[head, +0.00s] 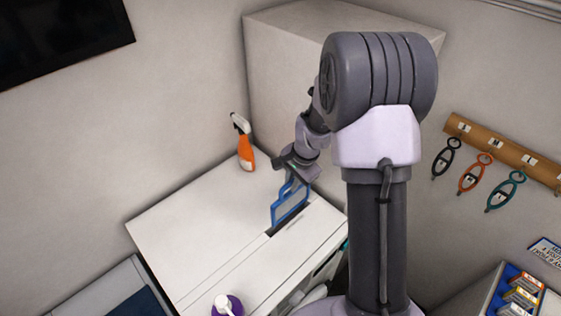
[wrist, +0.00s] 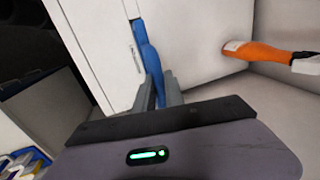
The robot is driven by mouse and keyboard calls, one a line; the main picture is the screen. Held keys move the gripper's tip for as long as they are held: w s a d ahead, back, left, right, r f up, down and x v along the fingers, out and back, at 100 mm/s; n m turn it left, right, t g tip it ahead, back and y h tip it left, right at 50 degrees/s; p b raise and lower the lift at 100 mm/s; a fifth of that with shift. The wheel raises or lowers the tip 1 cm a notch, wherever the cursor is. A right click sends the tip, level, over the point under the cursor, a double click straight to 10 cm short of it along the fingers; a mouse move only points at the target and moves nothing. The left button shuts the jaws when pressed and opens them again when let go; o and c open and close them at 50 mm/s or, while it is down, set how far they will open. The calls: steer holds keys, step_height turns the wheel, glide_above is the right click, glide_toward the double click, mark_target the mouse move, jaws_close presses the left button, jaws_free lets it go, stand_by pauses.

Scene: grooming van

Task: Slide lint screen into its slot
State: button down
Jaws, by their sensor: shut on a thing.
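The lint screen (head: 290,206) has a blue frame around a pale grey mesh. It stands on edge over the white machine top (head: 190,225), above the dark slot (head: 284,226). In the head view its lower edge is at or just in the slot; I cannot tell how deep. My gripper (head: 294,172) is above the screen and shut on its blue handle. In the wrist view the jaws (wrist: 158,92) pinch the blue handle (wrist: 150,62), and the frame runs away toward the white top. The mesh is mostly hidden there.
An orange spray bottle (head: 245,146) stands at the back of the top. A purple bottle (head: 228,304) with a white pump stands at the front. A tall white cabinet (head: 285,85) rises behind. Several coloured loops hang on a wooden rail (head: 500,150) at right. The top's left part is clear.

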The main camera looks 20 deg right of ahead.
mark_target(289, 204)
steer(key=x, duration=0.1)
steer(key=b+x, duration=0.1)
steer(key=shift+s+f, duration=0.15)
steer(key=shift+f, duration=0.2)
steer(key=b+x, duration=0.4)
steer(key=shift+s+f+b, duration=0.25)
steer(key=shift+b, duration=0.1)
steer(key=shift+b+x, duration=1.05)
steer(key=shift+x, duration=0.1)
step_height(289, 204, down, 3)
steer(key=b, duration=0.3)
steer(key=shift+s+d, duration=0.1)
steer(key=shift+s, duration=0.05)
